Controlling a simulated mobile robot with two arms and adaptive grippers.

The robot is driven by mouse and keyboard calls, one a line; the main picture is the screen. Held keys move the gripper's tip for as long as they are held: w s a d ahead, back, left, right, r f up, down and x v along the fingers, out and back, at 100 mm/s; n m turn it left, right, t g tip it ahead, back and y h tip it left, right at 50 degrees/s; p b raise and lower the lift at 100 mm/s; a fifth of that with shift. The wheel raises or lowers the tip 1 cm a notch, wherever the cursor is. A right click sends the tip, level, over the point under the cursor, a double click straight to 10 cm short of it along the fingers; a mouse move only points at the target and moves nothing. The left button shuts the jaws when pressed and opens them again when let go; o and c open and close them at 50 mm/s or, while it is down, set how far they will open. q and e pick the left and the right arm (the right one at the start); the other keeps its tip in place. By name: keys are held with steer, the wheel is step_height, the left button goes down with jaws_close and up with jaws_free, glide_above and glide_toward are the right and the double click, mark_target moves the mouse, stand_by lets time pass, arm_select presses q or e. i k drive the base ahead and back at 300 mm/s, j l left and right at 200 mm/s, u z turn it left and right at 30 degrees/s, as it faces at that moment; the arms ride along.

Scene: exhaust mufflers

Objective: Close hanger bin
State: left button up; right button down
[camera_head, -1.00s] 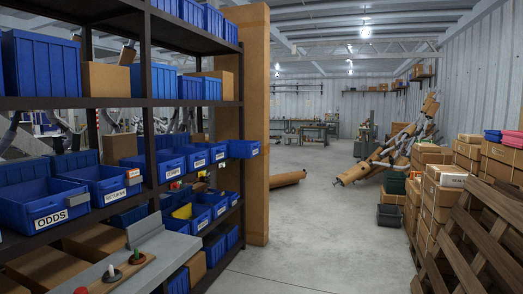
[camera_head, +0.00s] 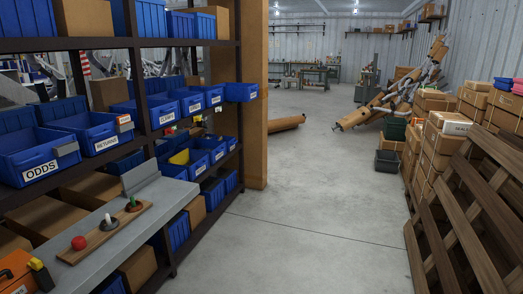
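A row of blue bins with white labels sits on the middle level of the dark shelf rack (camera_head: 132,60) on the left. The far bin (camera_head: 241,92) juts out past the rack's end post, further than the bins beside it. Its label is too small to read, so I cannot tell for sure that it is the hanger bin. Nearer bins in the row (camera_head: 167,106) also have small labels; the closest two read ODDS (camera_head: 40,158) and RETURNS (camera_head: 95,131). Neither of my grippers is in view.
A grey bench (camera_head: 130,215) with a wooden board of knobs (camera_head: 105,232) stands in front of the rack. An orange case (camera_head: 17,273) is at lower left. Wooden pallets (camera_head: 465,215) and cartons (camera_head: 432,150) line the right. The concrete floor between is clear.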

mark_target(233, 92)
steer(key=i+z, duration=0.1)
steer(key=i, duration=1.05)
steer(key=i+j+z, duration=0.1)
steer(key=i, duration=1.05)
steer(key=i+u, duration=0.1)
steer(key=i, duration=0.5)
steer(key=i+l+u, duration=0.1)
steer(key=i, duration=0.45)
steer(key=i+l+u, duration=0.1)
steer(key=i, duration=0.5)
steer(key=i+l+u, duration=0.1)
steer(key=i+l, duration=0.2)
steer(key=i, duration=0.25)
